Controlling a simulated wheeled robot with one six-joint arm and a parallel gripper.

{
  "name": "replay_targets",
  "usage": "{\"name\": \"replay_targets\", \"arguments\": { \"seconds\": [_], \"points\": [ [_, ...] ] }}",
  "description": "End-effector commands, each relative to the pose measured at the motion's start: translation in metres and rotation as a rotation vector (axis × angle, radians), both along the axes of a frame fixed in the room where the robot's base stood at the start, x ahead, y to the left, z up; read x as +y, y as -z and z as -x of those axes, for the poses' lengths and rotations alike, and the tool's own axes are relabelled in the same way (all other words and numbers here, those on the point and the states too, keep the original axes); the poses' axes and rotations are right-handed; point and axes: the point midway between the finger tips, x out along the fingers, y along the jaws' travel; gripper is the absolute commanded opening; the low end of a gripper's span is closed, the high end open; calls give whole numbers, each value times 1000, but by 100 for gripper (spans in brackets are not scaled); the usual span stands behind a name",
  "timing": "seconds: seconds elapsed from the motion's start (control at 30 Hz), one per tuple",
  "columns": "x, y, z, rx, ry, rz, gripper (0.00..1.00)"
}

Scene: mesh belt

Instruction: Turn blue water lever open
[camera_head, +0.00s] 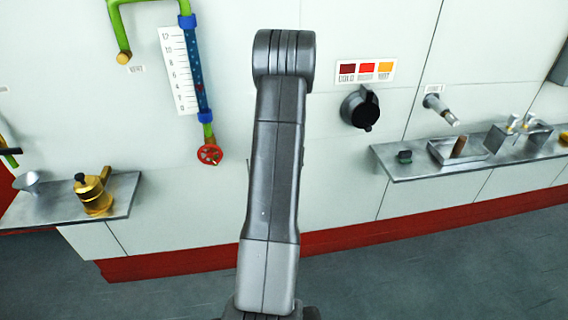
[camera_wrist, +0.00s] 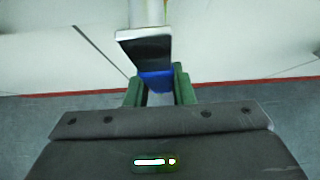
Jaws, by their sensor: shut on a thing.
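In the wrist view, the blue lever (camera_wrist: 157,79) is a small blue piece just below a pale fitting with a dark face (camera_wrist: 146,50). My gripper (camera_wrist: 158,88) has green fingers on both sides of the blue lever and is shut on it. The lever's lower part is hidden between the fingers, and its angle is hard to tell. In the head view, my grey arm stands in the middle and hides both the gripper and the lever.
On the wall are a scaled gauge tube (camera_head: 198,75) with a red handwheel (camera_head: 210,154), a black knob (camera_head: 361,107) and a spout (camera_head: 440,108). A left shelf (camera_head: 122,190) holds a brass pot (camera_head: 93,191). A right shelf (camera_head: 405,172) holds several small items.

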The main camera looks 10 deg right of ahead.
Motion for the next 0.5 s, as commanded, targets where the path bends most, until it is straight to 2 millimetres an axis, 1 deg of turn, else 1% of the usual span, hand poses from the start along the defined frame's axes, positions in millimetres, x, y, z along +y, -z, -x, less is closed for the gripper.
{"name": "replay_targets", "arguments": {
  "seconds": [0.23, 0.27, 0.33, 0.37, 0.5],
  "points": [
    [0, 0, 0, 0, 0, 0, 0],
    [0, 0, 0, 0, 0, 0, 28],
    [0, 0, 0, 0, 0, 0, 41],
    [0, 0, 0, 0, 0, 0, 44],
    [0, 0, 0, 0, 0, 1, 44]
  ]
}}
